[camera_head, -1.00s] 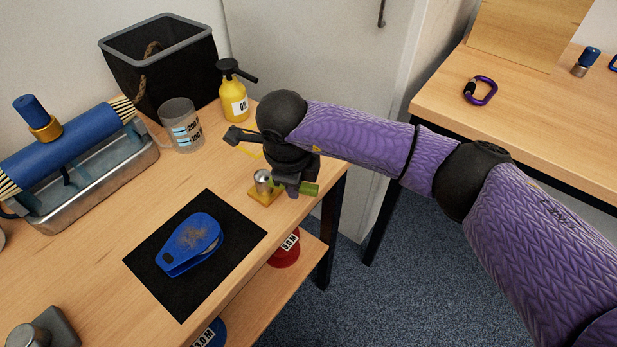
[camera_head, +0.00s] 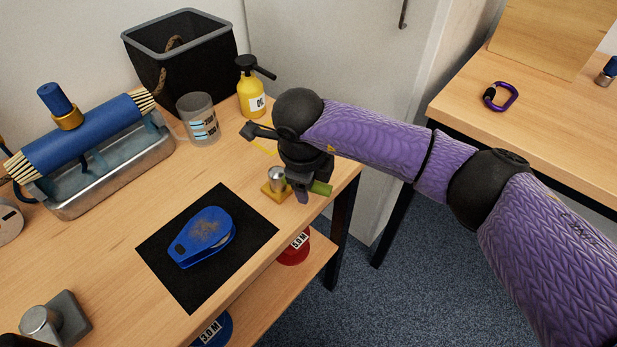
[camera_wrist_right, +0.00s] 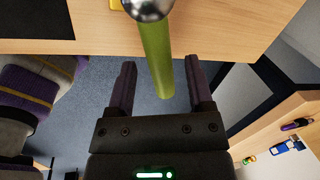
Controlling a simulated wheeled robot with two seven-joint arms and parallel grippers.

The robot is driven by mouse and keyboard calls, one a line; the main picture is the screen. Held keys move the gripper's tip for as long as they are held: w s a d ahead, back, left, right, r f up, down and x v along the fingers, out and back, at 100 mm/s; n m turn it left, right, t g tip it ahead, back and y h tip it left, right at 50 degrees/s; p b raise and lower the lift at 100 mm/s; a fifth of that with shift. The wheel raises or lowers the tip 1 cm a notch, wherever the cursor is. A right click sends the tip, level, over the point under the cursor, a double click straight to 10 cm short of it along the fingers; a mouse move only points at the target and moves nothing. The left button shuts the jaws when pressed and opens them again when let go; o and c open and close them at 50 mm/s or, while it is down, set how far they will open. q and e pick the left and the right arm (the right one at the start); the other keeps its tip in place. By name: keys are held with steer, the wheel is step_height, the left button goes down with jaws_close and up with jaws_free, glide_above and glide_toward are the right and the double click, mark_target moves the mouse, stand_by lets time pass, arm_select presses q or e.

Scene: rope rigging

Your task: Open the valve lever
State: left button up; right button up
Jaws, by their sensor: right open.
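The valve is a small silver cylinder (camera_head: 276,176) on a yellow base (camera_head: 270,193), near the right edge of the wooden table. Its green lever (camera_head: 321,188) points right, out past the table edge. In the right wrist view the lever (camera_wrist_right: 157,60) runs from the silver valve top (camera_wrist_right: 148,8) in between my right gripper's two fingers (camera_wrist_right: 161,64). Those fingers are apart, with a gap visible on both sides of the lever. In the head view my right gripper (camera_head: 302,186) is at the lever and hides part of it. My left gripper is not in view.
A blue tool lies on a black mat (camera_head: 160,245) in front of the valve. A yellow oil bottle (camera_head: 250,95), clear mug (camera_head: 200,125), black bin (camera_head: 190,70) and metal tray (camera_head: 100,195) stand behind. Another table (camera_head: 450,100) is at right.

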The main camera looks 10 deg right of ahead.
arm_select(q)
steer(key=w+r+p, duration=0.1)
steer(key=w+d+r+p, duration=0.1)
steer(key=p, duration=0.1)
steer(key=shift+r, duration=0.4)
arm_select(e)
step_height(320, 180, up, 10)
steer(key=s, duration=0.1)
steer(key=shift+s+a+f, duration=0.15)
steer(key=shift+s+a, duration=0.2)
steer(key=shift+a, duration=0.1)
